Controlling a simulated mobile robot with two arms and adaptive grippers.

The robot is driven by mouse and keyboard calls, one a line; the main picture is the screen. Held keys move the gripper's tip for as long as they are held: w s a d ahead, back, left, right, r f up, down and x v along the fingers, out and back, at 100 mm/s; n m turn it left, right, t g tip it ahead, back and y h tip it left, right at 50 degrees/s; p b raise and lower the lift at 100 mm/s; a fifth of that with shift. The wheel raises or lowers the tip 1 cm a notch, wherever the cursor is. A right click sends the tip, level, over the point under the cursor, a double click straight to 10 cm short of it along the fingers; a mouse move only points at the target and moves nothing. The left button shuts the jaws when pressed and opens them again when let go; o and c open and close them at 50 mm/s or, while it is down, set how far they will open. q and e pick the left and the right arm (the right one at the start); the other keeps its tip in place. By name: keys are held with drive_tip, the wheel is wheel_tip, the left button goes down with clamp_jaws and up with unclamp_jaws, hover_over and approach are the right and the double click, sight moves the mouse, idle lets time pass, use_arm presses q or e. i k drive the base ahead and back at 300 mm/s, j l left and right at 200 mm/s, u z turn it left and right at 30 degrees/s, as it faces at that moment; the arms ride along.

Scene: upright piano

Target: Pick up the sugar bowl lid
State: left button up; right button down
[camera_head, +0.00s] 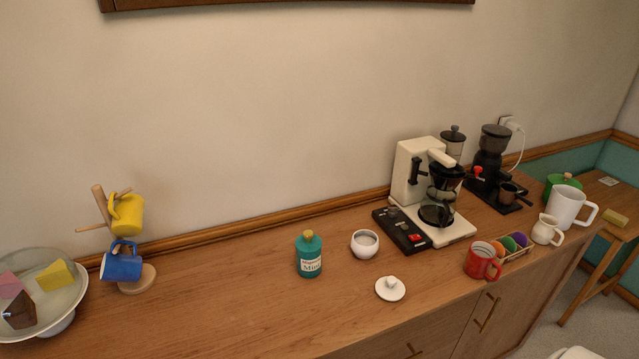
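The sugar bowl lid (390,290) is a small white disc with a round knob on top. It lies knob up on the wooden sideboard top, near the front edge. The white sugar bowl (363,246) stands uncovered just behind it and a little to the left, apart from it. Neither of my grippers is in view.
A teal bottle (309,258) stands left of the bowl. A white coffee maker (418,180) with a dark control panel stands behind right. A red mug (480,265) is to the right. The sideboard top (225,300) is clear between the bottle and the mug tree (136,283).

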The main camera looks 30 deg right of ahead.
sight(390, 289)
drive_tip(key=z, duration=1.3)
